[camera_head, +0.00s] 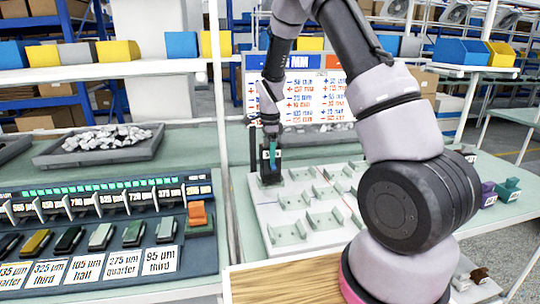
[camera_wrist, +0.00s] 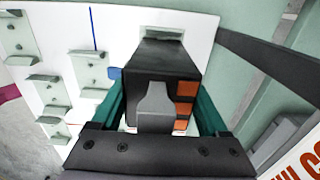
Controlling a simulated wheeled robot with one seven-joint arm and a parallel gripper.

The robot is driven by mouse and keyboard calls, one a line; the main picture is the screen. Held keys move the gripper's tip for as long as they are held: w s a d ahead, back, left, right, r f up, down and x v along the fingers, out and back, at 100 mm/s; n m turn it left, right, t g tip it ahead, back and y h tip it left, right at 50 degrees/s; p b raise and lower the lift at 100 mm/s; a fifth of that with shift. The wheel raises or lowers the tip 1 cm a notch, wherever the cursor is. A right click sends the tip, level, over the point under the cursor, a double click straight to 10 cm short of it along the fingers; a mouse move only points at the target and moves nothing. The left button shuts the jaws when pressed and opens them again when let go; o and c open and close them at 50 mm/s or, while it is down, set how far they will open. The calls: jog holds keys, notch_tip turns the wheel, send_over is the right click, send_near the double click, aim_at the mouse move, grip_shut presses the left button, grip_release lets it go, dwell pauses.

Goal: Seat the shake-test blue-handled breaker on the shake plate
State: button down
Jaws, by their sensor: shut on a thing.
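My gripper (camera_head: 271,146) is shut on a dark block-shaped breaker (camera_head: 270,172), held at the far left corner of the white shake plate (camera_head: 262,215). In the wrist view, the teal fingers of my gripper (camera_wrist: 160,115) flank the breaker (camera_wrist: 165,60). Its lever (camera_wrist: 156,100) looks grey there, not clearly blue, and orange bands mark its right side. The plate (camera_wrist: 60,20) carries several pale bracketed seats (camera_wrist: 90,60). A small blue mark (camera_wrist: 115,73) shows beside the breaker. Its underside is hidden, so I cannot tell whether it touches the plate.
A rack of coloured breakers with labels (camera_head: 120,263) stands at the left. A grey tray of pale pieces (camera_head: 100,145) lies behind it. Purple (camera_head: 488,194) and teal (camera_head: 509,189) blocks sit at the right. A printed board (camera_head: 305,95) and thin posts stand behind the plate.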

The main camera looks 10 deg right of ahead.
jog(key=shift+f, duration=0.9)
grip_release()
notch_tip(320, 180, up, 10)
jog(key=shift+r, duration=0.45)
